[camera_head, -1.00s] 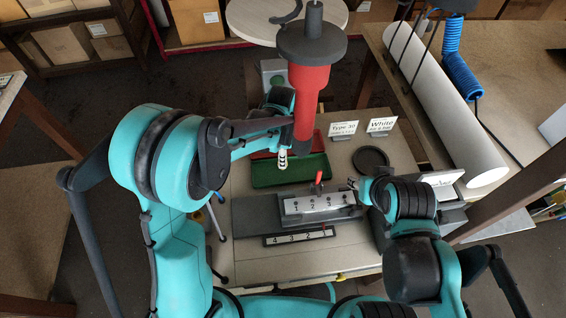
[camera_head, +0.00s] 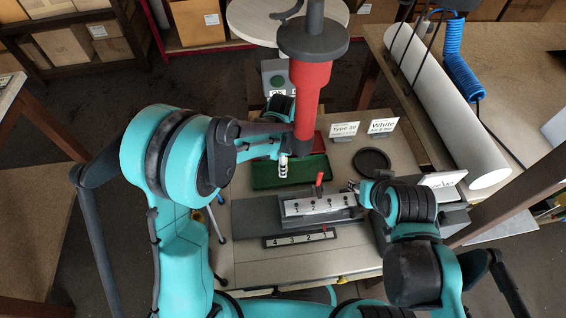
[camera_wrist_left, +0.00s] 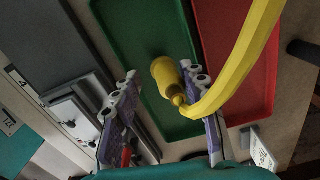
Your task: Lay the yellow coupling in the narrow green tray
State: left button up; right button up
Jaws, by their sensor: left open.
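The yellow coupling (camera_wrist_left: 165,75) is a short cylinder with a narrower end, over the green tray's floor in the left wrist view. It is beside my left gripper's right-hand finger; I cannot tell whether they touch. My left gripper (camera_wrist_left: 158,72) is open, with its two fingers spread. In the head view my left gripper (camera_head: 283,167) is over the narrow green tray (camera_head: 310,181), which also shows in the wrist view (camera_wrist_left: 125,30). The coupling cannot be made out in the head view. My right gripper (camera_head: 354,188) is by the numbered block's right end; its fingers are too small to judge.
A red tray (camera_wrist_left: 255,95) lies beside the green one. A yellow curved strip (camera_wrist_left: 240,65) crosses the wrist view. A red hanging tool (camera_head: 311,95) partly blocks the head view. The numbered block (camera_head: 316,206) is in front of the green tray, and a black round dish (camera_head: 371,160) is to the right.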

pick_arm(q)
notch_tip(320, 180, up, 11)
jog(key=p, duration=0.3)
jog(key=s+a+r+n+t, duration=0.3)
jog(key=s+a+r+n, duration=0.1)
jog(key=s+a+n, duration=0.3)
jog(key=s+a+r+n+t, duration=0.4)
jog(key=s+a+n, duration=0.3)
jog(key=n, duration=0.3)
jog(key=shift+s+a+r+n+p, duration=0.2)
jog(key=shift+s+a+n+p, duration=0.15)
jog(key=shift+s, duration=0.2)
